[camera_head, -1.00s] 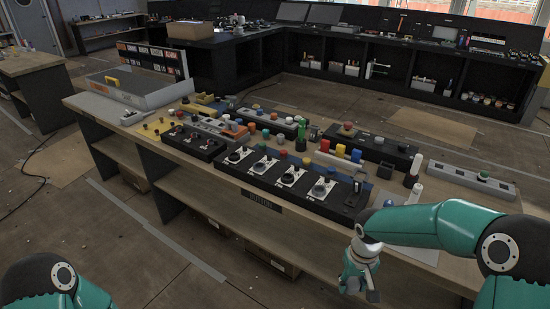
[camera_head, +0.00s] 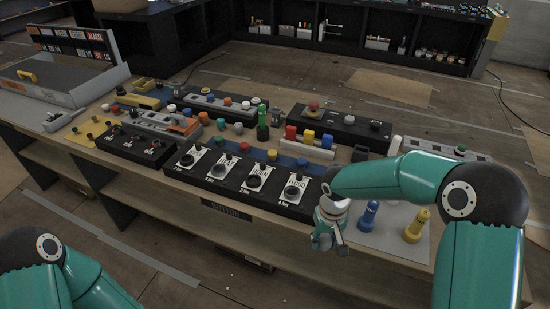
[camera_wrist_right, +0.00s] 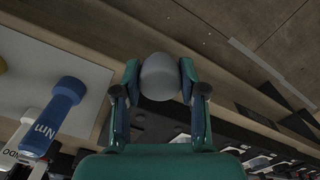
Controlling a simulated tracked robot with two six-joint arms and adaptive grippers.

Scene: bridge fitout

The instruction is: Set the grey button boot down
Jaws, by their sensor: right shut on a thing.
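The grey button boot (camera_wrist_right: 160,77) is a smooth, rounded grey piece in the right wrist view. My right gripper (camera_wrist_right: 159,88) is shut on it, with one finger on each side. In the head view, my right gripper (camera_head: 330,240) hangs at the front edge of the workbench, near the right end of the black dial panel (camera_head: 225,182). I cannot make out the boot clearly in the head view. What lies directly under it is unclear. Of my left arm only links show at lower left; its gripper is out of view.
A blue torque driver (camera_head: 368,215) and a yellow one (camera_head: 417,225) stand on a pale mat (camera_head: 390,240) right of my right gripper. Coloured buttons and switch boxes crowd the bench behind the panel. The floor (camera_head: 190,240) in front is open.

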